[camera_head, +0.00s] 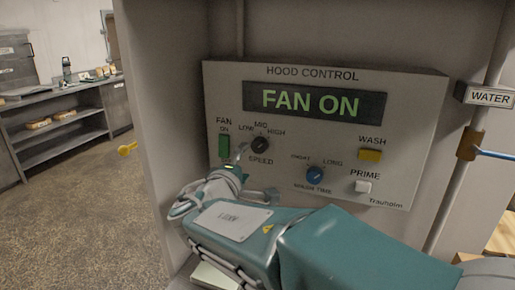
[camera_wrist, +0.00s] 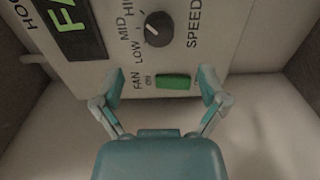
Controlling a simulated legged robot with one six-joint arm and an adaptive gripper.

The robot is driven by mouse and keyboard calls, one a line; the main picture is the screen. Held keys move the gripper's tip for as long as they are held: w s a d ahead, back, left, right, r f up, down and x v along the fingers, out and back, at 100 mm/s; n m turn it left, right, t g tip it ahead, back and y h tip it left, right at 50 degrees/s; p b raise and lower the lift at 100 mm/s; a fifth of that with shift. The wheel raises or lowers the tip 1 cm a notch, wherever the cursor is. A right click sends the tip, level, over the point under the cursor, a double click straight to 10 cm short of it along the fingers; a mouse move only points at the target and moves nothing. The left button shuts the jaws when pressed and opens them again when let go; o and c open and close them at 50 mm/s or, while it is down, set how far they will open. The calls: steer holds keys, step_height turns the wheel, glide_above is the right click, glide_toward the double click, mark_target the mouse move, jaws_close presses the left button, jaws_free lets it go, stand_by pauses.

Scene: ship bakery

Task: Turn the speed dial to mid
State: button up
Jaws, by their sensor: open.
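The speed dial (camera_head: 260,145) is a round black knob with a light mark, on the hood control panel (camera_head: 420,130). Labels LOW, MID and HIGH curve around it. The dial also shows near the top of the wrist view (camera_wrist: 158,28), where the picture is turned sideways. I cannot tell surely which label its mark points at. My gripper (camera_head: 255,174) is open and empty, just below the dial and in front of the panel. In the wrist view its two fingers (camera_wrist: 161,85) stand wide apart on either side of the green fan switch (camera_wrist: 173,82), with the dial beyond them.
The display (camera_head: 314,102) reads FAN ON. A pipe with a WATER sign (camera_head: 489,96) and blue lever (camera_head: 496,154) stands further right.

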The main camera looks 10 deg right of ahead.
mark_target(257, 148)
steer(key=x, duration=0.7)
steer(key=shift+w+d, duration=0.25)
steer(key=shift+w, duration=0.1)
steer(key=shift+s, duration=0.1)
steer(key=c, duration=1.2)
